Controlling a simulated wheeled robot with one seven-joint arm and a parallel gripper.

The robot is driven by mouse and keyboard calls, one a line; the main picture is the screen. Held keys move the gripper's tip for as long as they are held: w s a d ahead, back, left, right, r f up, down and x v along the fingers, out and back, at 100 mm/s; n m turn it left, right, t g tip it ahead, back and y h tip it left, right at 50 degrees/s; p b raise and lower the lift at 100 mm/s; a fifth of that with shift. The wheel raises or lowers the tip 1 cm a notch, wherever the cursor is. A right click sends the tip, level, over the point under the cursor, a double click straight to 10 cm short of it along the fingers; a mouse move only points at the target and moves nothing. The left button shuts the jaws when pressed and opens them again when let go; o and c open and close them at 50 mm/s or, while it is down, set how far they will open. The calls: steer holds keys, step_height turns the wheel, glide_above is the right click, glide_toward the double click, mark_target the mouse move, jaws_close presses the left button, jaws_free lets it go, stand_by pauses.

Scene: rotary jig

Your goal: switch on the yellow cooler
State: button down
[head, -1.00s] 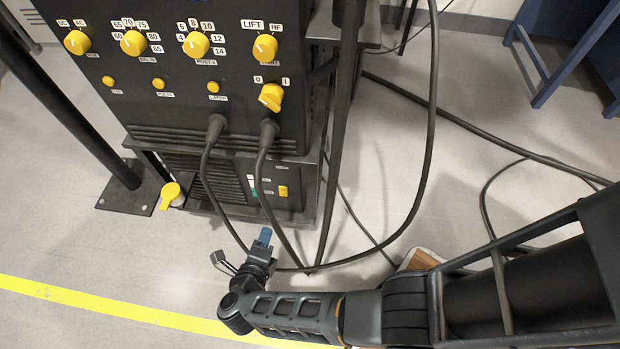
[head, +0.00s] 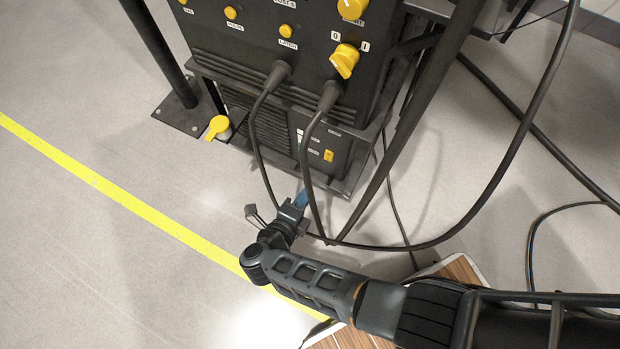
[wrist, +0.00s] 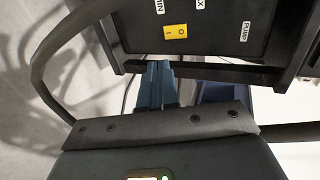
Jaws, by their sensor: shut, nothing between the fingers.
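The cooler (head: 268,128) is the dark lower unit under the black power source. Its small yellow rocker switch (head: 328,156) sits on the right of its front panel. In the wrist view the yellow switch (wrist: 175,31) is large, marked O and I, with labels beside it, one reading PUMP. I cannot tell which side is pressed. My gripper (head: 301,199) is shut and empty, with blue fingers, low in front of the cooler and below the switch. In the wrist view the blue fingertips (wrist: 155,72) are just below the panel's lower edge, apart from the switch.
Thick black cables (head: 316,170) hang from the power source (head: 235,50) close beside my gripper; one loops right. A yellow lever (head: 217,126) stands left of the cooler. A yellow line (head: 120,195) crosses the clear floor at left.

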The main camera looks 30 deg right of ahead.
mark_target(328, 160)
steer(key=b+x, duration=0.1)
steer(key=x, duration=0.3)
steer(key=b+x, duration=0.2)
steer(key=x, duration=0.2)
steer(key=r+b+x, duration=0.1)
steer(key=x, duration=0.3)
steer(key=shift+w+d+b, duration=0.2)
steer(key=shift+d+b, duration=0.1)
steer(key=shift+b, duration=0.05)
steer(key=shift+w+d+f, duration=0.1)
steer(key=shift+w+d, duration=0.05)
steer(key=shift+d, duration=0.05)
steer(key=shift+r+p, duration=0.9)
steer(key=shift+p, duration=0.15)
steer(key=shift+a, duration=0.1)
